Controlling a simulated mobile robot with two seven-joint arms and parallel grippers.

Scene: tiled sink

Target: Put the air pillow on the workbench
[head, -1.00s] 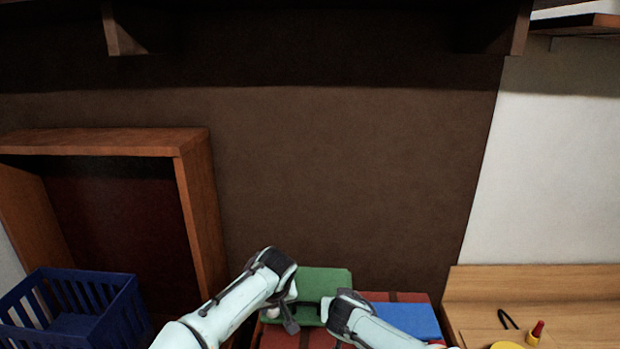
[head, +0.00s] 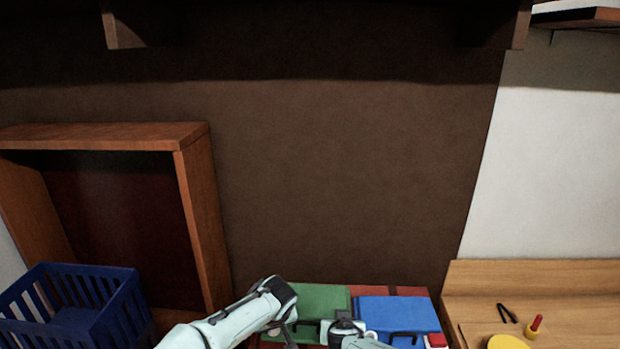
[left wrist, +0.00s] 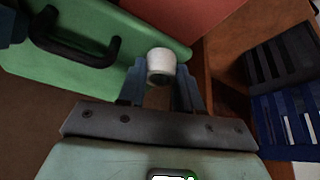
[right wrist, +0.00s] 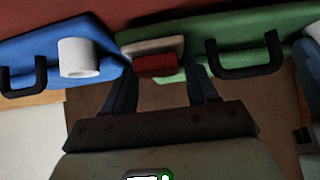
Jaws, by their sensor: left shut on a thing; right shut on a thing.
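I cannot pick out an air pillow for certain. The wooden workbench (head: 575,325) is at the right in the head view. My left gripper (head: 288,318) is in front of a green case (head: 320,299); in the left wrist view a white cylinder (left wrist: 160,65) sits between its fingers. My right gripper (head: 345,330) is low between the green case and a blue case (head: 405,313). In the right wrist view its fingers close around a small red-and-white block (right wrist: 155,62). A second white cylinder (right wrist: 78,58) shows in front of the blue case.
The cases have black handles and stand on a reddish surface (head: 375,291). A blue crate (head: 90,300) and a wooden cabinet (head: 195,200) are at the left. Black pliers (head: 507,313), a red-and-yellow tool (head: 535,325) and a yellow object (head: 507,342) lie on the workbench.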

